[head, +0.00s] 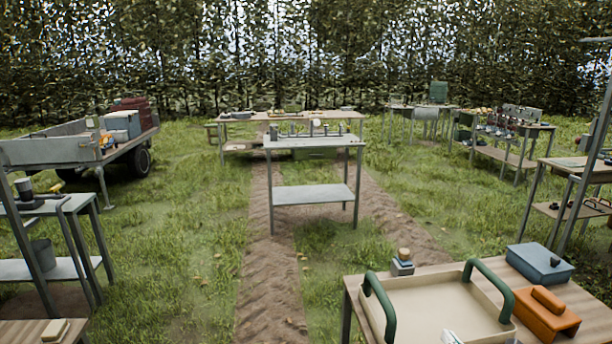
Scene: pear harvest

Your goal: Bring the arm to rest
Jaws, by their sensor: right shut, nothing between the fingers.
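My right gripper (452,338) shows only as a small pale tip at the bottom edge of the head view, in front of the cream tray. It is shut with nothing in it, and the rest of it is cut off by the frame. My left gripper is not in view. The cream tray (440,302) with two green handles lies on the wooden table at the lower right and looks empty where it shows.
A blue box (539,262) and an orange box (545,312) stand right of the tray. A small stack of blocks (402,263) stands behind it. A grey table (313,143) stands mid-view on the dirt track. A trailer (60,150) is at left. Grass lies open between.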

